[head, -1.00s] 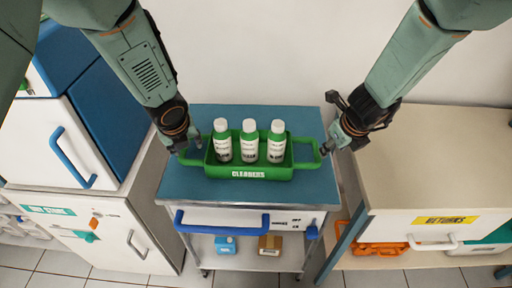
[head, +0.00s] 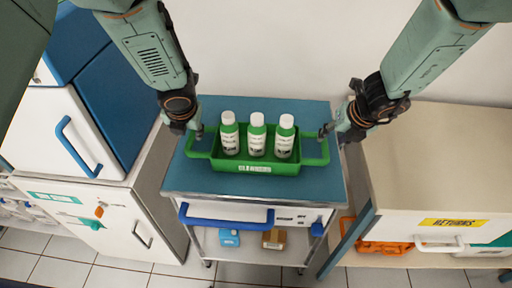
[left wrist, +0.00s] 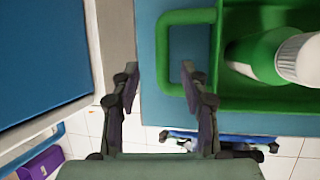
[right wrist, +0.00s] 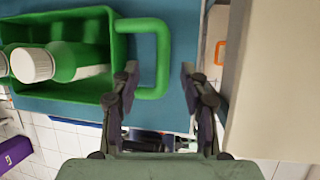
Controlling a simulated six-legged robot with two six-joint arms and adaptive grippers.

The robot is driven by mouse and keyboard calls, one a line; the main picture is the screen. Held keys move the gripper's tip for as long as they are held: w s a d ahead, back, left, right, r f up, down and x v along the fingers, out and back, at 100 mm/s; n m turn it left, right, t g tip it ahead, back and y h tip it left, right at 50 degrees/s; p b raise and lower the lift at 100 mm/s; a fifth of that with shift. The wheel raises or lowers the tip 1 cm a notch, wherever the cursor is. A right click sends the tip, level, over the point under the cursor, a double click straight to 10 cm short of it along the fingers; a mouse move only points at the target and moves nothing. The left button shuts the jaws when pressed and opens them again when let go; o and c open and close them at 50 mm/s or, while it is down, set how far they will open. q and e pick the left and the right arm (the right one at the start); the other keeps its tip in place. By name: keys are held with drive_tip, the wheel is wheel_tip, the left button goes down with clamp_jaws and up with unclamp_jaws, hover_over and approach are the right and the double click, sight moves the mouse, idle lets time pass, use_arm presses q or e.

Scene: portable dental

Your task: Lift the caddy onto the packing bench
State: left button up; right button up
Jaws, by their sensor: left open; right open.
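The green caddy (head: 257,168) stands upright on the blue top of a cart, with three white-capped green bottles (head: 257,135) in it. It has a loop handle at each end. My left gripper (head: 197,131) is open and empty at the left handle (head: 198,154). In the left wrist view the handle's outer bar (left wrist: 162,55) shows between the fingers, apart from them. My right gripper (head: 325,131) is open and empty at the right handle (head: 318,161). In the right wrist view its outer bar (right wrist: 162,55) shows between the fingers. Height above the bars is unclear.
The cart top (head: 205,186) is clear around the caddy. A beige bench (head: 440,150) with a RETURNS label (head: 452,222) stands close on the right. A white and blue cabinet (head: 85,150) stands on the left. A wall is behind.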

sight(191, 138)
use_arm(q)
drive_tip(key=shift+a+f, duration=0.15)
drive_tip(key=shift+f, duration=0.3)
use_arm(e)
drive_tip(key=shift+a+f, duration=0.1)
drive_tip(key=shift+f, duration=0.3)
use_arm(q)
drive_tip(key=x, duration=0.6)
drive_tip(key=shift+w+d, duration=0.25)
drive_tip(key=shift+w, duration=0.1)
use_arm(e)
drive_tip(key=x, duration=0.6)
drive_tip(key=shift+w+d+f, duration=0.1)
drive_tip(key=shift+w+d, duration=0.15)
drive_tip(key=shift+w, duration=0.05)
use_arm(q)
drive_tip(key=shift+a+f, duration=0.2)
use_arm(e)
drive_tip(key=shift+a+f, duration=0.15)
drive_tip(key=shift+a, duration=0.05)
use_arm(q)
drive_tip(key=shift+s, duration=0.1)
use_arm(e)
drive_tip(key=shift+s+d, duration=0.1)
use_arm(q)
drive_tip(key=shift+d, duration=0.15)
use_arm(e)
drive_tip(key=shift+d, duration=0.1)
